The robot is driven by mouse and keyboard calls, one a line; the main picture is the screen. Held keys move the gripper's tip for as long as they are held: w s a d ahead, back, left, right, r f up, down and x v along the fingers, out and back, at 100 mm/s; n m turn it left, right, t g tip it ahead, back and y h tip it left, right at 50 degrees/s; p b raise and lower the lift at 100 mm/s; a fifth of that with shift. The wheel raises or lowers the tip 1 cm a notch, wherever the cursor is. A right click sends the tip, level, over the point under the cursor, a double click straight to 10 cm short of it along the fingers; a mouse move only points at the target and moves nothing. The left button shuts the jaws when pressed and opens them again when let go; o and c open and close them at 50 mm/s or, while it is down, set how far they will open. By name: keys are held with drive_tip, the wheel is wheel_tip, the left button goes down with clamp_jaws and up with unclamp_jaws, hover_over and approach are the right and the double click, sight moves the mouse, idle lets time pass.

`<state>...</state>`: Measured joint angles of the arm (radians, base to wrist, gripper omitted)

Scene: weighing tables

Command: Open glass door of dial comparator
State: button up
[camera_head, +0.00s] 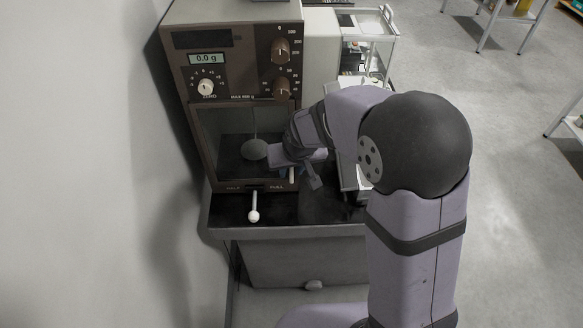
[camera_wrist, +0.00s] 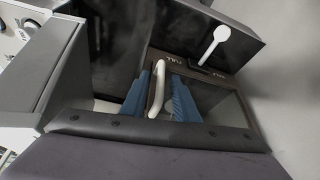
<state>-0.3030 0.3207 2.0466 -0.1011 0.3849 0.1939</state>
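The dial comparator (camera_head: 232,50) is a brown balance with dials and a display that reads 0.0 g. Its glass door (camera_head: 222,130) fills the lower front and looks closed; a round pan shows behind it. A white door handle (camera_head: 291,174) is at the door's right side, partly hidden by my gripper (camera_head: 300,165). In the wrist view, the curved white handle (camera_wrist: 158,88) stands between the two blue fingers of my gripper (camera_wrist: 159,90). The fingers are apart, with small gaps beside the handle, so my gripper looks open around it. Finger contact is not clear.
A lever with a white knob (camera_head: 253,216) sticks out below the door; it also shows in the wrist view (camera_wrist: 221,34). The comparator stands on a dark-topped table (camera_head: 235,208) close to the wall. A white trolley (camera_head: 375,22) stands behind to the right.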

clamp_jaws()
drive_tip(key=s+a+m+g+h+b, duration=0.1)
drive_tip(key=s+a+m+h+b, duration=0.3)
drive_tip(key=s+a+m+b, duration=0.6)
drive_tip(key=shift+s+a+m, duration=0.4)
drive_tip(key=shift+s+a, duration=3.7)
drive_tip(key=shift+s, duration=0.4)
drive_tip(key=shift+r, duration=0.1)
drive_tip(key=shift+o, duration=0.7)
unclamp_jaws()
